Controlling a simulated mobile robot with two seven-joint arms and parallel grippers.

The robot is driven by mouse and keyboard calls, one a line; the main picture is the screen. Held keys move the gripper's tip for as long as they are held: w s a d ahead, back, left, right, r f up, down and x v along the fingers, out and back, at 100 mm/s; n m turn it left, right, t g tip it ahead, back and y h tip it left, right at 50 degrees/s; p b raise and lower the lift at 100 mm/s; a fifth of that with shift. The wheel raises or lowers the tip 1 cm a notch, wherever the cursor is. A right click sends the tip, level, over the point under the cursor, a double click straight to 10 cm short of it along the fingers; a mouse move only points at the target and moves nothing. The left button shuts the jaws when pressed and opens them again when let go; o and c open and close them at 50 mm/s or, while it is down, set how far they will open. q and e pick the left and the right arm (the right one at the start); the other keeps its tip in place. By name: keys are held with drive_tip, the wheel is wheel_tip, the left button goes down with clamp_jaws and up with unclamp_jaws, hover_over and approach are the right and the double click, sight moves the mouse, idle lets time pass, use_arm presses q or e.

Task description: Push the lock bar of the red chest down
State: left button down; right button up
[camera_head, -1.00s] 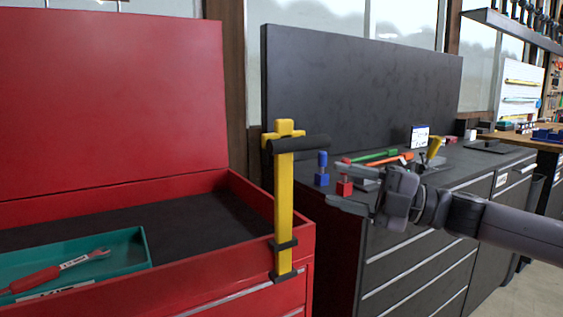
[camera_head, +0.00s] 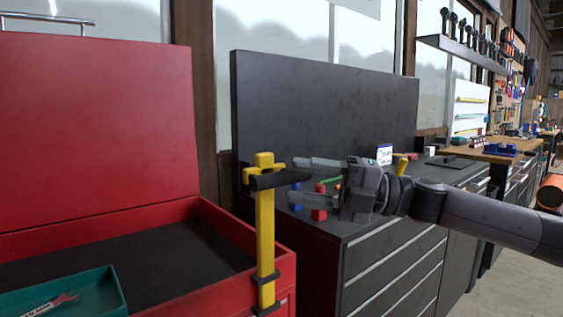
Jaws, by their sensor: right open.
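The red chest (camera_head: 212,291) stands at the left with its lid (camera_head: 95,120) up. The yellow lock bar (camera_head: 265,235) stands upright at the chest's front right corner, with a yellow cross-shaped top and a black grip (camera_head: 280,179) across it. Black brackets hold its lower part. My right gripper (camera_head: 291,180) is open and comes in from the right, its fingers pointing left. Its upper finger overlaps the right end of the black grip in the picture; I cannot tell whether they touch. Nothing is seen between the fingers. My left gripper is out of view.
A teal tray (camera_head: 108,290) with a red-handled wrench (camera_head: 48,305) lies in the chest. A dark cabinet (camera_head: 395,262) to the right bears a red block (camera_head: 319,203), a blue block (camera_head: 297,198) and other small items. A wall shelf (camera_head: 460,52) hangs at upper right.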

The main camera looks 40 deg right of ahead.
sight(294, 177)
drive_tip(key=w+a+r+p, duration=0.1)
drive_tip(key=p, duration=0.1)
drive_tip(key=shift+w+a+p, duration=0.1)
drive_tip(key=shift+a+p, duration=0.2)
drive_tip(key=shift+a, duration=0.05)
drive_tip(key=shift+w+a+p, duration=0.4)
drive_tip(key=shift+p, duration=0.2)
drive_tip(key=shift+w+a, duration=0.15)
drive_tip(key=shift+a, duration=0.05)
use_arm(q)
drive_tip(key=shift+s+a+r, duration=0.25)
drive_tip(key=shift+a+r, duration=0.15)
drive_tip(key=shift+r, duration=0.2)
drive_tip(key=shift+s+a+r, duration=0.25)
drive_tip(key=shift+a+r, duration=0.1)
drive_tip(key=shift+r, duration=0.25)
use_arm(e)
drive_tip(key=shift+w+a+f, duration=0.15)
drive_tip(key=shift+a+f, duration=0.05)
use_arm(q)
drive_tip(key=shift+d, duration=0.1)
use_arm(e)
clamp_jaws()
